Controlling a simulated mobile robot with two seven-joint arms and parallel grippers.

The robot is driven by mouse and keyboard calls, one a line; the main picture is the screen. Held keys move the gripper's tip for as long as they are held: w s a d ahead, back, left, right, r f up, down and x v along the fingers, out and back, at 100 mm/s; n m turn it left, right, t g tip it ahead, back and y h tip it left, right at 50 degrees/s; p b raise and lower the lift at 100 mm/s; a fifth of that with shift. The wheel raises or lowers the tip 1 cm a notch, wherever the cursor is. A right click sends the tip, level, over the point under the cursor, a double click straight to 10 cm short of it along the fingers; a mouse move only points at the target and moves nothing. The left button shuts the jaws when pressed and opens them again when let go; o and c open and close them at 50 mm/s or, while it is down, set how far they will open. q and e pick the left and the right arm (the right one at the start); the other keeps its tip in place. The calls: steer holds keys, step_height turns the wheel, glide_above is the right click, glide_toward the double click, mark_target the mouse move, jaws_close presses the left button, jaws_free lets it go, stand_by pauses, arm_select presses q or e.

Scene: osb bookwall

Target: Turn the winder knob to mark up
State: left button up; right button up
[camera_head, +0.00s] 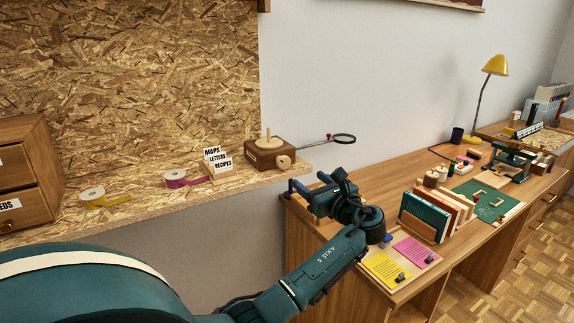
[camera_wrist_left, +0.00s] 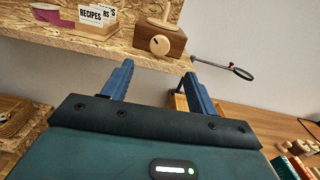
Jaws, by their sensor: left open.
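The winder (camera_head: 264,152) is a dark brown wooden box with a pale peg on top. It stands at the right end of the OSB shelf. Its round pale wooden knob (camera_head: 284,161) is on the front face. In the left wrist view the knob (camera_wrist_left: 159,45) shows a small dark mark near its middle; its exact direction is too small to tell. My left gripper (camera_head: 309,182) is open and empty, in front of and below the knob. In the left wrist view its two blue fingers (camera_wrist_left: 158,72) point toward the winder, apart from it. My right gripper is not in view.
A magnifier (camera_head: 343,138) on a rod sticks out right of the winder. A labelled card holder (camera_head: 222,174) and tape rolls (camera_head: 174,177) stand left on the shelf (camera_head: 135,205). The desk (camera_head: 365,178) below holds books (camera_head: 425,215) and notes (camera_head: 386,268).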

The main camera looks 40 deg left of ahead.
mark_target(285, 163)
arm_select(q)
steer(key=x, duration=1.1)
steer(key=shift+p, duration=0.4)
steer(key=shift+w+a+f, duration=0.1)
steer(key=shift+w+a, duration=0.1)
steer(key=shift+a, duration=0.45)
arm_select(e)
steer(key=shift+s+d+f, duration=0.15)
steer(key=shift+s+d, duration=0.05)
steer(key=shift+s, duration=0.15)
arm_select(q)
steer(key=shift+c, duration=0.2)
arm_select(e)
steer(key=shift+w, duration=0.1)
arm_select(q)
steer(key=c, duration=1)
steer(key=shift+o, duration=0.2)
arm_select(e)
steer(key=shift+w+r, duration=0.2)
arm_select(q)
steer(key=shift+n, duration=0.3)
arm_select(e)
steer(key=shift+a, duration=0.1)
